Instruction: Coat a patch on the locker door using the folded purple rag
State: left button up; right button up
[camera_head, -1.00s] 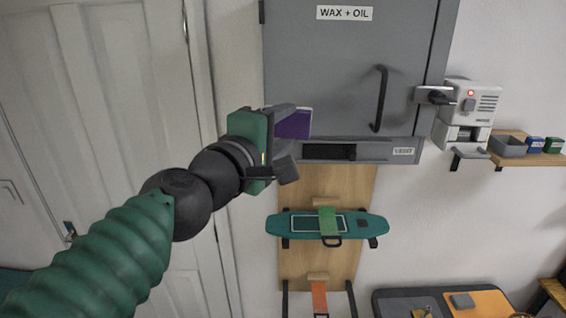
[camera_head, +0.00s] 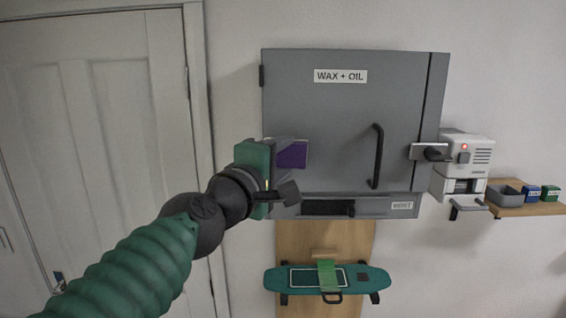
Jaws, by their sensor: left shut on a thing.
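The grey locker door (camera_head: 335,110) is shut, with a "WAX + OIL" label near its top and a black vertical handle (camera_head: 377,156) on its right side. My left gripper (camera_head: 286,168) is shut on the folded purple rag (camera_head: 293,155). It holds the rag in front of the door's lower left part. I cannot tell whether the rag touches the door. No coated patch shows on the visible door face; the part behind the gripper and rag is hidden. My right gripper is not in view.
A latch (camera_head: 429,152) sits at the door's right edge, beside a white machine (camera_head: 467,150) with a red light. Right of it, a shelf (camera_head: 530,209) holds a grey bin and small boxes. A teal skateboard deck (camera_head: 375,278) hangs below the locker. A white door (camera_head: 95,130) stands at left.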

pick_arm(q)
jog(key=shift+s, duration=0.15)
jog(key=shift+w+d, duration=0.1)
jog(key=shift+w, duration=0.15)
jog(key=shift+w, duration=0.65)
